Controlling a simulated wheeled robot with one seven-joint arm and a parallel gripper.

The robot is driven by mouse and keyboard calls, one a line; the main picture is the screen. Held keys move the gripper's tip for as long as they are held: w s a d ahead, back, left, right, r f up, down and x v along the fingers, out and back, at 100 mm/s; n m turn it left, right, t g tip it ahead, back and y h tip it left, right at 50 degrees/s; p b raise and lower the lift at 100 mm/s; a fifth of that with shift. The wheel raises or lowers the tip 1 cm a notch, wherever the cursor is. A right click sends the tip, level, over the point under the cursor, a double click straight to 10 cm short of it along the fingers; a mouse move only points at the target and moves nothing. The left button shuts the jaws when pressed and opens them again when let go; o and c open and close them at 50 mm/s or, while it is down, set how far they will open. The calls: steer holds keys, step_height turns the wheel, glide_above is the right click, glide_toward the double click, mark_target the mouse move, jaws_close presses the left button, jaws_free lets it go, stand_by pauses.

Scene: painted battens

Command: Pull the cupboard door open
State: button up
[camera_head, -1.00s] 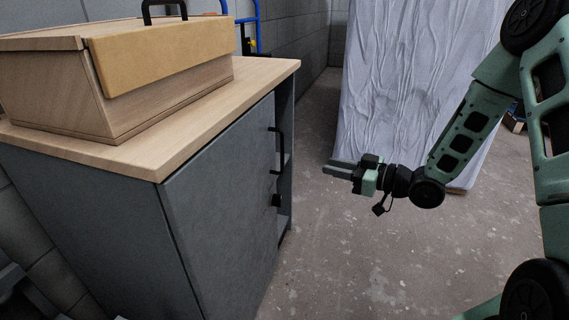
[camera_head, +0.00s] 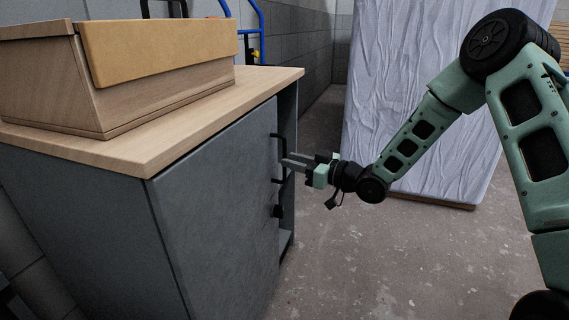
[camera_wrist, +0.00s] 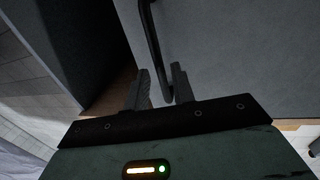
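The grey cupboard door (camera_head: 215,210) is on the front of a grey cupboard (camera_head: 95,215) with a wooden top. Its black bar handle (camera_head: 275,145) stands upright near the door's right edge. My gripper (camera_head: 284,162) is at the handle, coming from the right. In the wrist view, the handle (camera_wrist: 153,45) runs down between the two open fingers (camera_wrist: 160,85), with a gap showing around it. I cannot tell whether a finger touches it. A dark opening (camera_wrist: 95,50) shows beside the door's edge.
A wooden box (camera_head: 45,85) with a yellowish front board (camera_head: 160,50) sits on the wooden top (camera_head: 190,125). A sheeted panel (camera_head: 410,100) stands behind my arm. The concrete floor (camera_head: 390,260) before the cupboard is clear.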

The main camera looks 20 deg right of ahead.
mark_target(285, 178)
steer(key=shift+x, duration=1.65)
jaws_close()
